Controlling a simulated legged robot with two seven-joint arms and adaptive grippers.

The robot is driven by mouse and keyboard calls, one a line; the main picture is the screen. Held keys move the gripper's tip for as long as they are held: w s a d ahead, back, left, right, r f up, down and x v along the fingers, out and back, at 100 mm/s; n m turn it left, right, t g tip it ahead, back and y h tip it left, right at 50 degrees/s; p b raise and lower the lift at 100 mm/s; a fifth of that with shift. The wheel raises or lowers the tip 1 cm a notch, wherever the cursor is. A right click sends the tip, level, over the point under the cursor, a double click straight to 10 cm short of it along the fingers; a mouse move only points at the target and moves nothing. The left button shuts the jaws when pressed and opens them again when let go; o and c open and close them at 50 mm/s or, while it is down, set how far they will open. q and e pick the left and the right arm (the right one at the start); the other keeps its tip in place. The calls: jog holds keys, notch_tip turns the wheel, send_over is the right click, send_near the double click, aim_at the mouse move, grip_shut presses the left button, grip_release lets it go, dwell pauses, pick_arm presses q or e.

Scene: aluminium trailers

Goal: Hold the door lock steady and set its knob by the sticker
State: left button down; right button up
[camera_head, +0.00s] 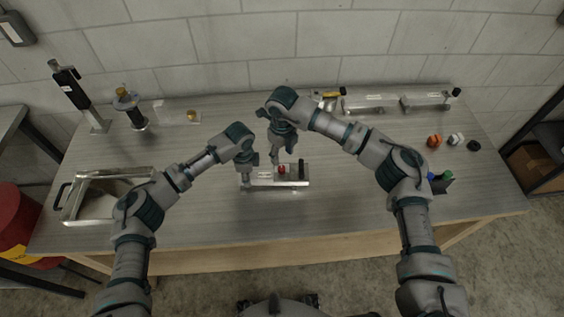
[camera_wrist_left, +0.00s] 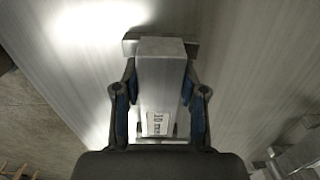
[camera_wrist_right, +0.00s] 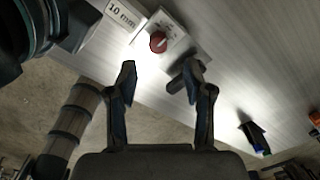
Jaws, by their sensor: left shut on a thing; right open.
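The door lock (camera_head: 290,184) is a silver bar-shaped metal body lying near the table's front middle. Its red knob (camera_head: 282,169) stands on top, beside a black handle (camera_head: 301,169). A white sticker (camera_wrist_right: 121,13) on it reads "10 mm"; it also shows in the left wrist view (camera_wrist_left: 160,123). My left gripper (camera_head: 246,181) is shut on the lock's left end, its fingers on both sides of the metal body (camera_wrist_left: 162,75). My right gripper (camera_wrist_right: 160,82) is open and empty, apart from the red knob (camera_wrist_right: 158,42), which lies ahead of its fingertips. The knob carries a pale pointer mark.
A metal tray (camera_head: 75,208) stands at the left. Orange (camera_head: 434,141), white (camera_head: 456,139) and black (camera_head: 474,145) knobs lie at the right. Silver rails (camera_head: 375,104) lie at the back. The table's front strip is clear.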

aim_at(282, 167)
jog(key=shift+r, duration=2.3)
pick_arm(q)
jog(key=c, duration=0.6)
grip_release()
jog(key=shift+r, duration=0.15)
